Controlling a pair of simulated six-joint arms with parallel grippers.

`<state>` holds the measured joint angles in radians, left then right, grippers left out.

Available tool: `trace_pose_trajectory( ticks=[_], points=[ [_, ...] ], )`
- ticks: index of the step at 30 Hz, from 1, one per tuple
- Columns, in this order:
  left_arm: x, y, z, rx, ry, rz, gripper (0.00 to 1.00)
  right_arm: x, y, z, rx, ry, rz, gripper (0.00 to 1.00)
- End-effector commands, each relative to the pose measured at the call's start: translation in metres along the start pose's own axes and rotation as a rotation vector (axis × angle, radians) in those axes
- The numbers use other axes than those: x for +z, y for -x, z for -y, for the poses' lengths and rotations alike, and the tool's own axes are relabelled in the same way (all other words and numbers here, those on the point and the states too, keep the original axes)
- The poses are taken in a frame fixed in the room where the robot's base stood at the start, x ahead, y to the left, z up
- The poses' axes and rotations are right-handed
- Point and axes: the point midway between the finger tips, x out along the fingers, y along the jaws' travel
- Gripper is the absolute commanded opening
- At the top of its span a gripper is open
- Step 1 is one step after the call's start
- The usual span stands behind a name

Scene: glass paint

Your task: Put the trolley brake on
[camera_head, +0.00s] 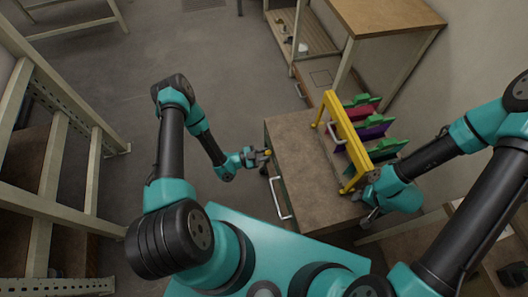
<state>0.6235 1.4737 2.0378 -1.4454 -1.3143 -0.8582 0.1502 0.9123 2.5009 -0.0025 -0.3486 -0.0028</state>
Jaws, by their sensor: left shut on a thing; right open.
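The trolley (300,150) has a brown top and stands in front of me, with a white handle (279,198) on its left side. My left gripper (264,157) is at the trolley's upper left edge, shut on a small part with a yellow tip (268,152). I cannot tell for sure whether that part is the brake; the fingers hide most of it. My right gripper (371,216) is open, by the trolley's right front corner, close to the lower end of the yellow frame (346,140). No wheels can be made out.
Several coloured panels with green clips, such as a purple one (372,131), stand beside the yellow frame. A wooden table (385,15) is behind the trolley, with a low shelf (305,35) at its left. A metal rack (50,180) is at left. Grey floor between is clear.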

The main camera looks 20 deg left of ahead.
Motion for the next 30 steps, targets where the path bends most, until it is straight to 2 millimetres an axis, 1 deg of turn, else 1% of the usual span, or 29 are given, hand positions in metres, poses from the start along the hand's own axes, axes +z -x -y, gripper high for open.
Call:
trace_pose_trajectory(
  ticks=[7, 20, 21, 28, 29, 30],
  points=[
    [-0.0003, -0.0005, -0.0042, 0.000, -0.084, -0.002, 0.00, 0.0000, 0.0000, 0.0000, 0.000, 0.000, 0.000, 0.43],
    [-0.0002, -0.0007, -0.0049, 0.001, -0.100, -0.003, 0.00, 0.0000, 0.0000, 0.0000, 0.000, 0.000, 0.000, 0.43],
    [-0.0002, -0.0007, -0.0049, 0.001, -0.100, -0.003, 0.26, 0.0000, 0.0000, 0.0000, 0.000, 0.000, 0.000, 0.43],
    [0.0000, -0.0004, -0.0050, 0.001, -0.098, -0.001, 0.48, 0.0000, 0.0000, 0.0000, 0.000, 0.000, 0.000, 0.43],
    [0.0001, -0.0004, -0.0049, 0.001, -0.098, -0.001, 0.51, 0.0000, 0.0000, 0.0000, 0.000, 0.000, 0.000, 0.43],
    [0.0001, -0.0004, -0.0049, 0.001, -0.098, -0.001, 0.51, 0.0000, 0.0000, 0.0000, 0.000, 0.000, 0.000, 0.43]
  ],
)
